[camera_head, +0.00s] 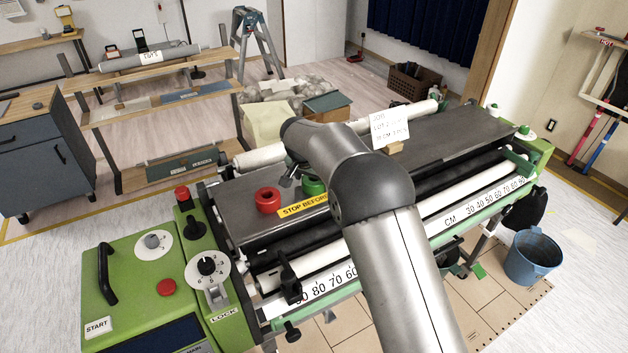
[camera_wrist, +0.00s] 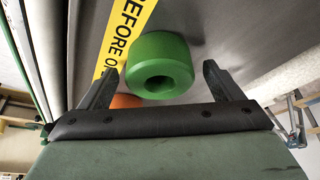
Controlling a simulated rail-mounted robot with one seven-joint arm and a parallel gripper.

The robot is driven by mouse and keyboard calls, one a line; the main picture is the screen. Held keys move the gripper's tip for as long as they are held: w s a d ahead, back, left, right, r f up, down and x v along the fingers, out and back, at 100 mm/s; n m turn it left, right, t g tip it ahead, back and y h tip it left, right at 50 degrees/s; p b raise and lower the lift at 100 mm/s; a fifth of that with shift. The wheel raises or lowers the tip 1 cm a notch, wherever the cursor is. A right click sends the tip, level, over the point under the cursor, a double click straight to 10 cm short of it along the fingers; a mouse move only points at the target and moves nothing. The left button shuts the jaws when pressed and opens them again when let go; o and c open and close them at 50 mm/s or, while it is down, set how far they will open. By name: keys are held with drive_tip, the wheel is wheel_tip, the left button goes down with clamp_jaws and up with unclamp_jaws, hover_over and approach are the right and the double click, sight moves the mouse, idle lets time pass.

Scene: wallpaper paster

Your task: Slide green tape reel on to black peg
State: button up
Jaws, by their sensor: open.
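The green tape reel (camera_head: 313,187) lies on the grey top of the pasting machine, partly hidden by my arm. In the wrist view the green reel (camera_wrist: 165,52) shows its round side and dark centre hole. My gripper (camera_wrist: 160,71) is open, a finger to either side of the green reel in the picture, with gaps on both sides. The reel appears just beyond the fingertips, not held. In the head view my arm hides most of the gripper. A black upright part (camera_head: 288,280) stands at the machine's front left; I cannot tell whether it is the peg.
A red reel (camera_head: 268,200) sits left of the green one; it looks orange in the wrist view (camera_wrist: 126,101). A yellow "STOP BEFORE" strip (camera_head: 300,207) lies close by. A white card (camera_head: 389,127) stands further right. Green control housing (camera_head: 150,285) is at left.

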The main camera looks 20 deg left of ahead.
drive_tip(key=shift+f, duration=0.1)
drive_tip(key=shift+c, duration=0.4)
drive_tip(key=c, duration=1)
